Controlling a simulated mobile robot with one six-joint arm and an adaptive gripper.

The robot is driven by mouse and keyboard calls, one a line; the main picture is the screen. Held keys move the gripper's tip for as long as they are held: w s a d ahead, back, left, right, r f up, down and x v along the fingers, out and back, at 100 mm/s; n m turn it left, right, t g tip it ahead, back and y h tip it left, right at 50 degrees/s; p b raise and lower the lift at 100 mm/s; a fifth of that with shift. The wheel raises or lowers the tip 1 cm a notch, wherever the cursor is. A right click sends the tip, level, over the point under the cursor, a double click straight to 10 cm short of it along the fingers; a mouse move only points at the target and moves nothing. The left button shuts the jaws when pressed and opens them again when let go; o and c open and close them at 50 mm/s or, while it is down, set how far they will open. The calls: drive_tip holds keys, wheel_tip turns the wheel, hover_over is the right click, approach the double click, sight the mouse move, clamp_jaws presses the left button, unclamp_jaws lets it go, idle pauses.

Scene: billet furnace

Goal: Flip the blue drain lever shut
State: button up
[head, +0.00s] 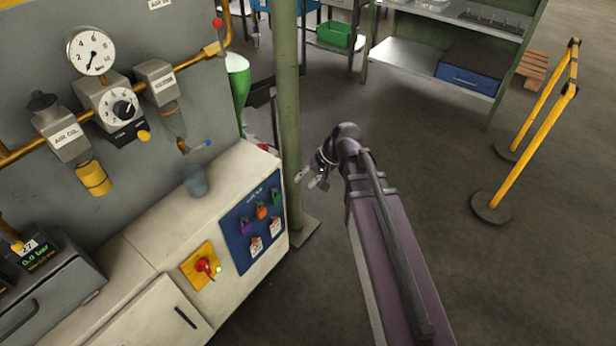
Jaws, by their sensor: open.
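The blue drain lever (201,145) sticks out to the right, tilted slightly up, from a small brass valve (183,146) below a grey filter unit (156,78) on the panel. A grey-blue cup (195,181) stands on the cabinet top below the valve. My gripper (309,180) is open and looks empty. It is well to the right of the lever, in front of the green post and off the cabinet's right end, touching nothing that I can make out.
The green post (287,90) stands between the panel and my arm. The white cabinet (150,215) carries a red switch (207,266) and a blue padlock board (254,222). A yellow barrier (540,120) stands at right; the floor between is clear.

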drive_tip(key=shift+s+d, duration=0.2)
drive_tip(key=shift+d, duration=0.1)
drive_tip(key=shift+w+a, duration=0.1)
idle(0.3)
drive_tip(key=m+g+y+b, duration=0.1)
drive_tip(key=g+y+b, duration=0.1)
drive_tip(key=y+b, duration=0.8)
approach(203, 146)
drive_tip(key=d+y, duration=0.1)
drive_tip(key=d, duration=0.2)
drive_tip(key=shift+d+f+p, duration=0.15)
drive_tip(key=shift+f+p, duration=0.2)
drive_tip(key=shift+s+a+f, duration=0.1)
drive_tip(key=shift+s+a, duration=0.05)
drive_tip(key=shift+a, duration=2.15)
drive_tip(key=shift+s+a+f, duration=0.1)
drive_tip(key=shift+s+a, duration=0.05)
drive_tip(key=shift+a, duration=2.15)
drive_tip(key=shift+s+a+f, duration=0.1)
drive_tip(key=shift+s+a, duration=0.05)
drive_tip(key=shift+a, duration=2.15)
drive_tip(key=shift+c, duration=0.2)
clamp_jaws()
